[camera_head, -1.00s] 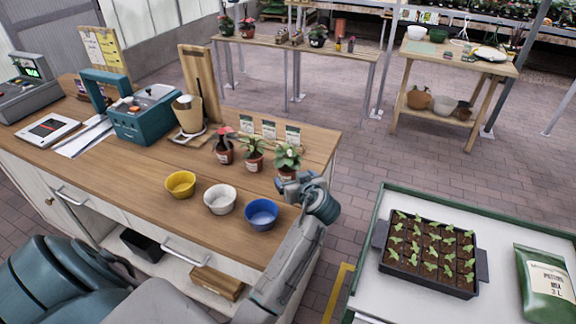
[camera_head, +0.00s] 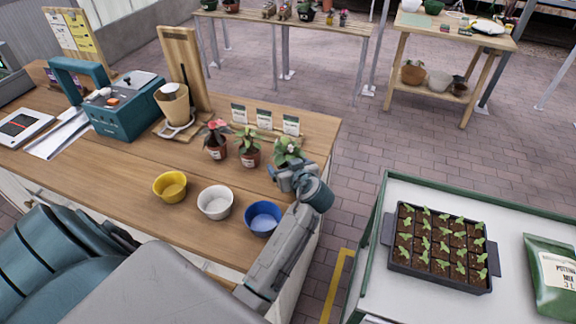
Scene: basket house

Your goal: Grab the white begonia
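Three potted plants stand in a row on the wooden counter. The left one (camera_head: 215,138) has red flowers, and the middle one (camera_head: 249,150) is mostly green. The right one (camera_head: 287,149) has green leaves with small pale spots that may be white flowers, so it looks most like the white begonia. My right gripper is not in view.
Yellow (camera_head: 170,187), white (camera_head: 215,203) and blue (camera_head: 263,219) bowls stand in front of the plants, the blue one close to my forearm. Small cards (camera_head: 264,119) stand behind. A seedling tray (camera_head: 440,283) lies on the right-hand table (camera_head: 380,235).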

